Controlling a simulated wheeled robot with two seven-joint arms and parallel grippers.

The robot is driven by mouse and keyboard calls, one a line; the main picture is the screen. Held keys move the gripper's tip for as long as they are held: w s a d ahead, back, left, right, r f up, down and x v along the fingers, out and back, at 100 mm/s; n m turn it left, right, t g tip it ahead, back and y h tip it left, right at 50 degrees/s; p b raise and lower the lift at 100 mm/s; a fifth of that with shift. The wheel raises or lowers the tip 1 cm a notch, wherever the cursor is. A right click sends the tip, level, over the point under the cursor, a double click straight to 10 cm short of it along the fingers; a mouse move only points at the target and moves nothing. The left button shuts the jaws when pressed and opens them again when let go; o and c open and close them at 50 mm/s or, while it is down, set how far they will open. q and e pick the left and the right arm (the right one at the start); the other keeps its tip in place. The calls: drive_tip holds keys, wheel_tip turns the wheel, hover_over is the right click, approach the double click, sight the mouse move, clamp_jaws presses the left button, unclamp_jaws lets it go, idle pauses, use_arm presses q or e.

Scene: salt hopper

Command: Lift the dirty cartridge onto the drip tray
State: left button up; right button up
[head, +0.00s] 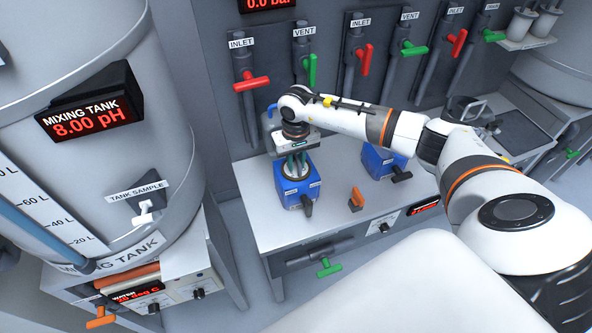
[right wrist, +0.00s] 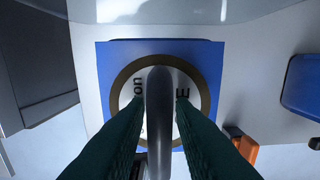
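A blue housing (head: 297,190) with a round ringed opening stands on the bench below my right gripper. In the right wrist view the housing (right wrist: 108,75) shows a brown ring around a white, lettered disc (right wrist: 130,92). A dark grey bar handle (right wrist: 159,88), apparently the cartridge's, crosses the disc. My right gripper (head: 296,164) points down at it. Its dark green fingers (right wrist: 160,108) stand on either side of the bar, with narrow gaps showing. The cartridge body and any dirt on it are hidden. I cannot clearly identify the drip tray. My left gripper is not in view.
A second blue housing (head: 383,160) stands to the right, partly behind my arm. An orange-handled valve (head: 356,198) sits between the housings. Inlet and vent valves line the back wall. The mixing tank (head: 95,130) is at the left. The bench front (head: 290,235) is clear.

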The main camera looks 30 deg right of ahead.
clamp_jaws()
drive_tip(key=shift+r, duration=0.2)
wheel_tip(320, 180, up, 11)
drive_tip(key=p, duration=0.6)
drive_tip(key=shift+r, duration=0.15)
idle(1.9)
